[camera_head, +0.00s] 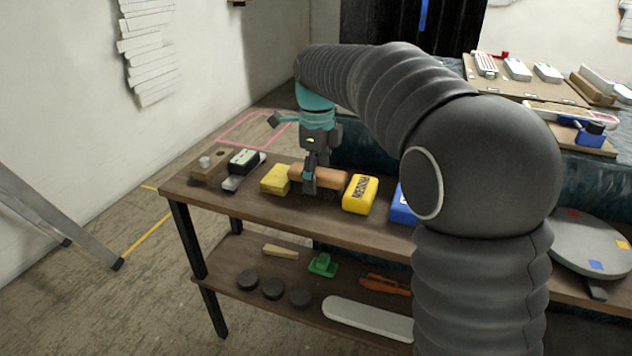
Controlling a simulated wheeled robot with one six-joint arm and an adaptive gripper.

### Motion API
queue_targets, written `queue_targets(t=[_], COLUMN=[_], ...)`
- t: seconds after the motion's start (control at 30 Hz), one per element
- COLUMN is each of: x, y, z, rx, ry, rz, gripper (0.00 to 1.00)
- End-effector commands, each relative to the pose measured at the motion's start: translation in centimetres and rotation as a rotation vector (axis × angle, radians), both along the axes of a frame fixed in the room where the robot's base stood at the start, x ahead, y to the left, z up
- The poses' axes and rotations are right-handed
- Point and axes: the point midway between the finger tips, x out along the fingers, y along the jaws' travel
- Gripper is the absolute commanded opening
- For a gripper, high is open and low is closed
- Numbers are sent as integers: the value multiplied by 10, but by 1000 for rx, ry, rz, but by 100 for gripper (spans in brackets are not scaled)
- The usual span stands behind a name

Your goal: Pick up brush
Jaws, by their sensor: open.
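A brown, rounded, wood-coloured piece (332,178) lies on the top shelf; it looks like the brush, but its bristles cannot be made out. My gripper (311,184) points down over its middle from above, with dark fingers low at the piece. The fingers are open and hide part of it. Whether they touch it cannot be told. A yellow sponge-like block (275,180) lies close to its left end, and a yellow box with dark lettering (360,194) stands close to its right end.
The wooden shelf unit (225,194) also bears a black and pale-green block (243,161) at left and a blue box (402,208) at right, partly behind my arm. The lower shelf holds black discs (273,288), a green piece (322,265) and a long white piece (367,319).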

Motion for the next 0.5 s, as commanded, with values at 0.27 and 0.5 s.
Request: queue_targets(t=[0.27,0.5], x=[0,0], y=[0,0], z=[0,1], rx=[0,0], ry=[0,0], rz=[0,0], gripper=[47,2])
